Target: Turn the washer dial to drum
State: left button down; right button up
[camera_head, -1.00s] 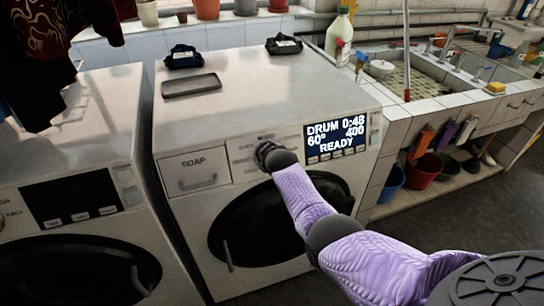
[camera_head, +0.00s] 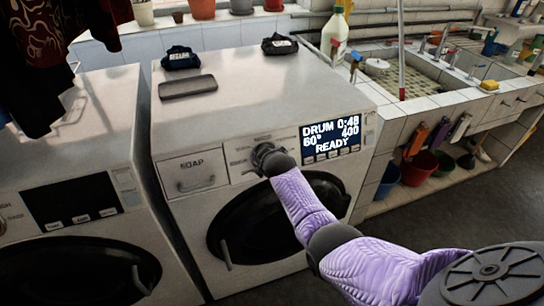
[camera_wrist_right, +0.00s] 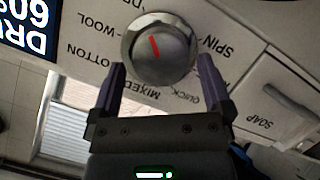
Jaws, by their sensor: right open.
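The washer (camera_head: 270,110) is white, and its display (camera_head: 331,137) reads DRUM 0:48, 60°, 400, READY. Its round dial (camera_wrist_right: 158,48) is silver with a red mark, which points up and slightly left in the right wrist view, toward a label cut off at the top edge. WOOL, COTTON, MIXED, QUICK and SPIN labels surround it. My right gripper (camera_head: 268,156) is in front of the dial and hides much of it in the head view. In the wrist view its open fingers stand either side of the dial's lower part, with gaps visible. My left gripper is out of view.
A soap drawer (camera_head: 192,174) is left of the dial and the round door (camera_head: 240,225) is below. A second washer (camera_head: 70,150) stands close on the left. A tiled sink (camera_head: 400,85) and buckets (camera_head: 420,168) are at the right.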

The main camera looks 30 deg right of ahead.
jog(key=p+v, duration=0.4)
jog(key=v, duration=0.4)
jog(key=shift+p, duration=0.35)
